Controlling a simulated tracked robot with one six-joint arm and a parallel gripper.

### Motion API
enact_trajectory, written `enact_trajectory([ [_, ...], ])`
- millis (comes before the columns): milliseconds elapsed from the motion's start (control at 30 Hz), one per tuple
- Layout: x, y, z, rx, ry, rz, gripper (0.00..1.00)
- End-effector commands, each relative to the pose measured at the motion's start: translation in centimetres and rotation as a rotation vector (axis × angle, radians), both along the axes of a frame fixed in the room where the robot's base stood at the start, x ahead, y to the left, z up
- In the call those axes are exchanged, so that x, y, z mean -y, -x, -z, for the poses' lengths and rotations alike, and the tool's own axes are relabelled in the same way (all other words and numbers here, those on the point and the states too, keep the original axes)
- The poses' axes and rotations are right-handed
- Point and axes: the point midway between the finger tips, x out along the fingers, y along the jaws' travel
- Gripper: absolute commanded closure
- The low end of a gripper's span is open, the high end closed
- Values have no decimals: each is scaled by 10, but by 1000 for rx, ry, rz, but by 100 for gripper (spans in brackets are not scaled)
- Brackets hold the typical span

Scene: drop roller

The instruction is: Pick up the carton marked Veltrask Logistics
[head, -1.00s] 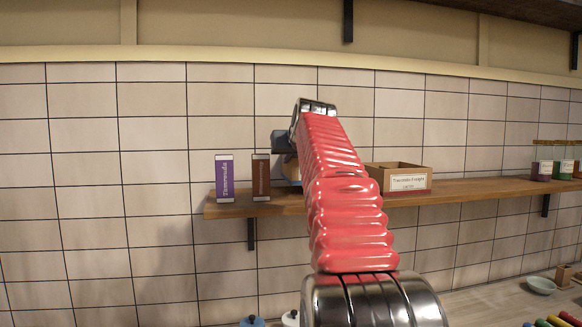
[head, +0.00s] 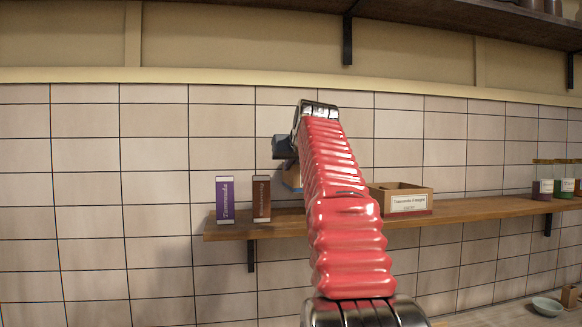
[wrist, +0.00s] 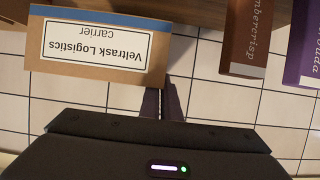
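The Veltrask Logistics carton (wrist: 95,45) is a brown box with a blue band and a white label. It appears upside down in the wrist view. My gripper's (wrist: 163,103) two dark fingers are close together at the carton's right end in that view and look closed on its end wall; the tips are partly hidden. In the head view the carton (head: 292,182) is mostly hidden behind my red arm, and its base appears above the shelf top. The dark gripper body (head: 285,147) is above it.
A purple carton (head: 227,200) and a brown carton (head: 261,199) stand on the wooden shelf (head: 470,211), left of my arm. An open Thornvale-type freight box (head: 405,201) stands to the right. Several jars (head: 543,189) are farther right. A dark upper shelf (head: 440,18) hangs above.

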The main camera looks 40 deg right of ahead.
Motion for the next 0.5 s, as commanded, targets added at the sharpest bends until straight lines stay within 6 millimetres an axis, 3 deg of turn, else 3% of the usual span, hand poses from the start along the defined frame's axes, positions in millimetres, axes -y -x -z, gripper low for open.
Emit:
enact_trajectory([
  [300,-10,17,0,1,0,0,100],
  [500,-22,39,-1,2,1,1,100],
])
